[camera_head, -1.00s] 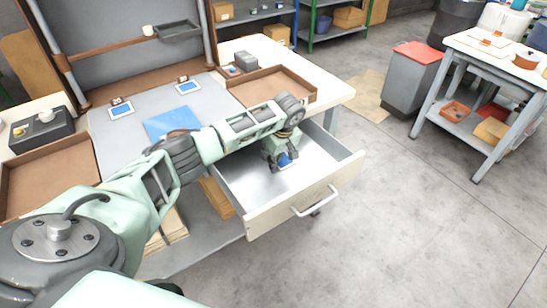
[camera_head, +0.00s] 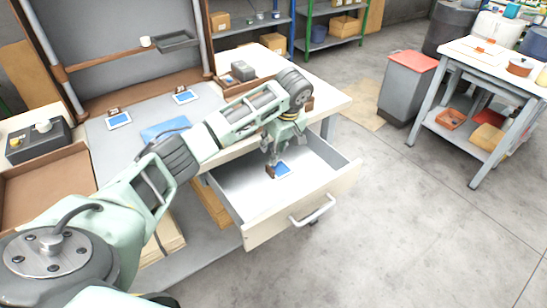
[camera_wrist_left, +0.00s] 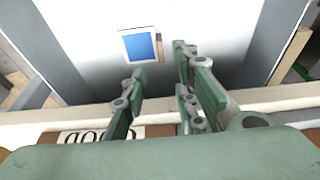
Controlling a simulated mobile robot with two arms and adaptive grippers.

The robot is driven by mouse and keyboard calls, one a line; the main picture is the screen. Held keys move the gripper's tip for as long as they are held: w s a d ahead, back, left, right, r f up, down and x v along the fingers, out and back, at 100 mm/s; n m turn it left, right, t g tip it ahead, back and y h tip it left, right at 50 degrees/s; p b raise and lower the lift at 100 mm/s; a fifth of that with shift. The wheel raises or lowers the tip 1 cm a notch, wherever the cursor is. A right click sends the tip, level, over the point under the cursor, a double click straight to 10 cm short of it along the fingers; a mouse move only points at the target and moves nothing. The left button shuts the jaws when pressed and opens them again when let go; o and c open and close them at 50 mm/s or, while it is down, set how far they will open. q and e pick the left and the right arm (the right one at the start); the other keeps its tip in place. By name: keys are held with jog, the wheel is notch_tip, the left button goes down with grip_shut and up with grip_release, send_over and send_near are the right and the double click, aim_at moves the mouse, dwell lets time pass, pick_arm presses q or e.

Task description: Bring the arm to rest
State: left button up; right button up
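My left arm (camera_head: 225,120) reaches from the lower left over the worktable to the pulled-out drawer (camera_head: 258,225). The left gripper (camera_head: 272,155) points down above the drawer. In the left wrist view its fingers (camera_wrist_left: 160,68) are apart with nothing between them. A small blue card with a white border (camera_head: 283,170) lies on the drawer floor, with a brown block (camera_head: 270,171) at its edge. The blue card also shows beyond the fingertips in the left wrist view (camera_wrist_left: 138,46). My right gripper is not in view.
The drawer's front handle (camera_head: 313,211) sticks out over open floor. A grey bin with a red lid (camera_head: 407,88) and a side table (camera_head: 490,50) stand at the right.

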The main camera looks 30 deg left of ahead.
pick_arm(q)
jog(key=shift+v, duration=0.75)
